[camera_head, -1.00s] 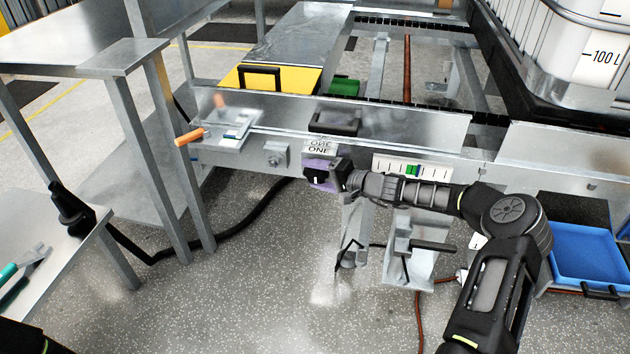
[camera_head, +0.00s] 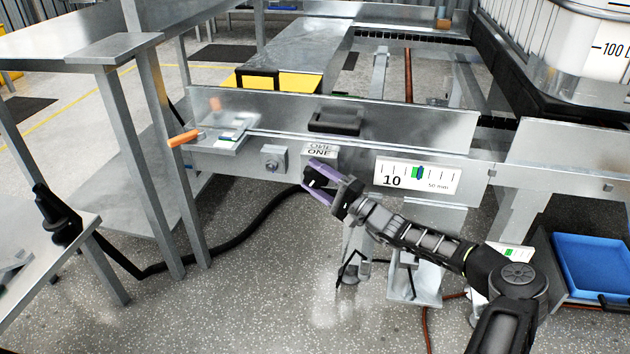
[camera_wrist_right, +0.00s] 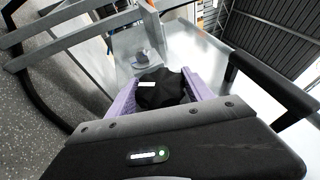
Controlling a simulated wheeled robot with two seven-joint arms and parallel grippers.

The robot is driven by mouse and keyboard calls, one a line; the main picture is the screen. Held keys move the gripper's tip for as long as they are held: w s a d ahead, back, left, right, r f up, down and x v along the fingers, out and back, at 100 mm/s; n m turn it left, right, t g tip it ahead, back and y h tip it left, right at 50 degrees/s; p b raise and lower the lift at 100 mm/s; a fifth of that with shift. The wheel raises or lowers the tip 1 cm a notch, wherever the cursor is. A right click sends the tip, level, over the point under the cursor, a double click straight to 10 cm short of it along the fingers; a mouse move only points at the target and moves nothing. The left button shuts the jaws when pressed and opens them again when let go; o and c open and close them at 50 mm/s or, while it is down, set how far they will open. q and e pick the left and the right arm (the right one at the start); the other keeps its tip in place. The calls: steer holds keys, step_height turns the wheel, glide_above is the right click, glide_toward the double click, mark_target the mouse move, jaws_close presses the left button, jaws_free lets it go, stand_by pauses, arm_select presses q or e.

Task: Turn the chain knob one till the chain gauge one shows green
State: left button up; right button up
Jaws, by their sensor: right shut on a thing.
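The chain knob one is a black knob (camera_wrist_right: 160,88) between the purple fingers of my right gripper (camera_wrist_right: 152,92) in the wrist view. The fingers hide part of the knob. The chain gauge one is a white scale (camera_head: 416,176) to the right, with black ticks, "10" and "50 mm". It has a green patch with a dark blue mark at its right side; the exact reading is too small to tell. My left gripper is not in view.
A grey square fitting (camera_head: 273,159) sits left of the knob. A black handle (camera_head: 335,121) is above it. An orange handle (camera_head: 184,138) sticks out at the frame's left end. A blue tray (camera_head: 592,268) is at the right. Floor below the frame is largely open.

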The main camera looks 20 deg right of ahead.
mark_target(320, 181)
stand_by(0.3)
steer(key=o, duration=1.4)
steer(key=shift+c, duration=0.2)
steer(key=shift+d, duration=0.1)
steer(key=p+v, duration=0.2)
steer(key=v, duration=0.4)
steer(key=shift+s+d+p, duration=0.15)
steer(key=shift+s+p, duration=0.25)
steer(key=shift+s+d+f, duration=0.2)
steer(key=shift+s+f, duration=0.05)
steer(key=shift+s, duration=0.15)
